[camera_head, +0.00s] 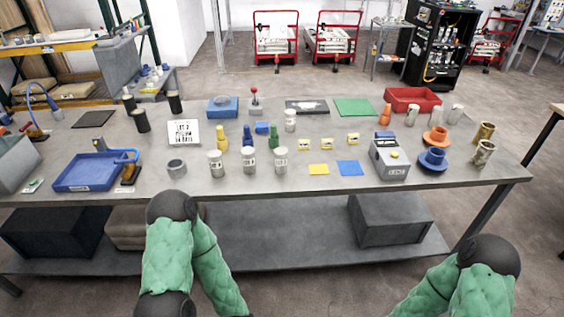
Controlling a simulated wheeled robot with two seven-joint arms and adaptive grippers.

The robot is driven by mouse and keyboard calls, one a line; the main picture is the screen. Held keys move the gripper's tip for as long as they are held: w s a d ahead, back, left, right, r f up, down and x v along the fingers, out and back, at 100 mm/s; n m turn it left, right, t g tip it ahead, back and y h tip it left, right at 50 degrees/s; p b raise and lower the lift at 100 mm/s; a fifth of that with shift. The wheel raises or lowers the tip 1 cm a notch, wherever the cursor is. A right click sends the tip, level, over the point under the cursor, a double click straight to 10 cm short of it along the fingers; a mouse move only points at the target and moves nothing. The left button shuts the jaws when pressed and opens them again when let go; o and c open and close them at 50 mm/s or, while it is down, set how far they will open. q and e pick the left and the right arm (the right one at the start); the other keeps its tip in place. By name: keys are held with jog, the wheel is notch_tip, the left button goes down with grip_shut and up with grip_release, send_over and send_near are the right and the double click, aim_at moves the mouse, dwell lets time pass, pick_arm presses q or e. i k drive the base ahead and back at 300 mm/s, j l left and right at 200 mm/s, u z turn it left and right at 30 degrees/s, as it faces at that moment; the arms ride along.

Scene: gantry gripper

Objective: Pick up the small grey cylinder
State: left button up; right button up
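A short grey cylinder (177,167) with a dark open top stands upright near the table's front edge, left of centre. Taller grey cylinders with white labels stand in a row to its right: one (215,164), another (248,160) and a third (280,160). A smaller light grey cylinder (290,121) stands farther back. More grey cylinders (411,115) stand at the right. I cannot tell which of these is the one named. Nothing of mine touches any of them. My green-sleeved arms show at the bottom, short of the table; neither gripper is in view.
The long grey table (330,182) is crowded with bottles, a blue tray (92,172), a white sign (184,133), a grey box (389,160), blue and orange flanged parts (432,160) and a red bin (412,98). A lower shelf (290,250) holds dark boxes. The front tabletop strip is mostly clear.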

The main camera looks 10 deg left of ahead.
aim_at(281, 153)
jog(key=i+l+u, duration=0.2)
jog(key=i+l, duration=0.7)
jog(key=l, duration=0.05)
